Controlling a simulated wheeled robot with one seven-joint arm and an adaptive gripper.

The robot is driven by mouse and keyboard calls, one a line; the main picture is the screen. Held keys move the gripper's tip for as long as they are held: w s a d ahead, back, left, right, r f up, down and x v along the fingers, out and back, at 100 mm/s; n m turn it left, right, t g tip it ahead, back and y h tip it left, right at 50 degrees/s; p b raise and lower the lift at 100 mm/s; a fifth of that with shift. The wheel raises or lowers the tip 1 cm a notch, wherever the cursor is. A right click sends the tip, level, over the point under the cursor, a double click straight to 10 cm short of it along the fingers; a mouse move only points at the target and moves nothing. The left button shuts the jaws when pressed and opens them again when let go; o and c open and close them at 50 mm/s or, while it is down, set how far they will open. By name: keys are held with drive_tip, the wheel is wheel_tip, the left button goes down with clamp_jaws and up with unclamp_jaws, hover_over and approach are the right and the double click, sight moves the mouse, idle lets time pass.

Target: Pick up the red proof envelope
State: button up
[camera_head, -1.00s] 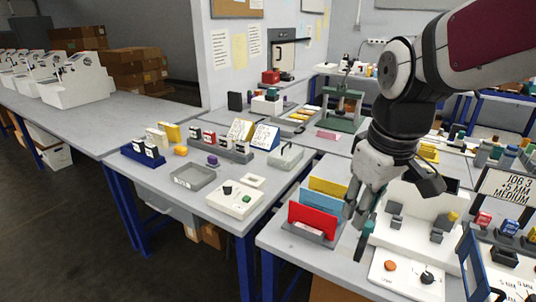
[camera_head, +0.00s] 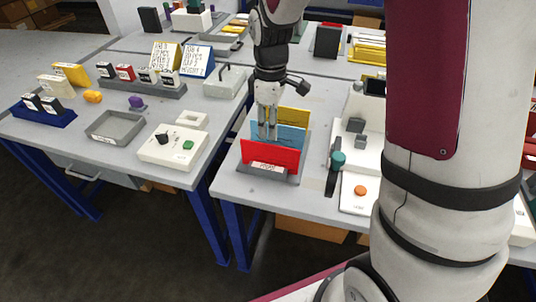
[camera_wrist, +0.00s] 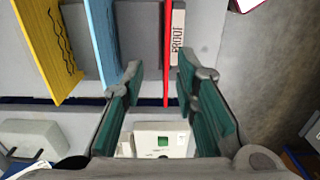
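The red proof envelope (camera_head: 268,154) stands upright in the front slot of a grey rack (camera_head: 293,178). The rack's front label reads PROOF in the wrist view (camera_wrist: 178,38). A blue envelope (camera_head: 291,138) and a yellow envelope (camera_head: 296,116) stand behind it. My gripper (camera_head: 268,137) is over the rack, pointing down just behind the red envelope's top edge. In the wrist view my gripper (camera_wrist: 158,72) is open, with its green-padded fingers apart. The red envelope (camera_wrist: 168,50) shows nearly edge-on between the fingers, nearer the right one. I cannot tell whether the fingers reach its height.
A white control box (camera_head: 168,147) and a grey tray (camera_head: 115,126) lie on the left table, across a narrow gap. A white fixture with an orange knob (camera_head: 360,190) stands right of the rack. My arm hides much of the right side.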

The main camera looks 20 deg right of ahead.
sight(270, 148)
drive_tip(key=f, duration=0.4)
drive_tip(key=s+f, duration=0.1)
drive_tip(key=f, duration=0.1)
drive_tip(key=shift+a+f, duration=0.25)
drive_tip(key=shift+f, duration=0.05)
drive_tip(key=shift+w+f, duration=0.1)
drive_tip(key=shift+f, duration=0.4)
clamp_jaws()
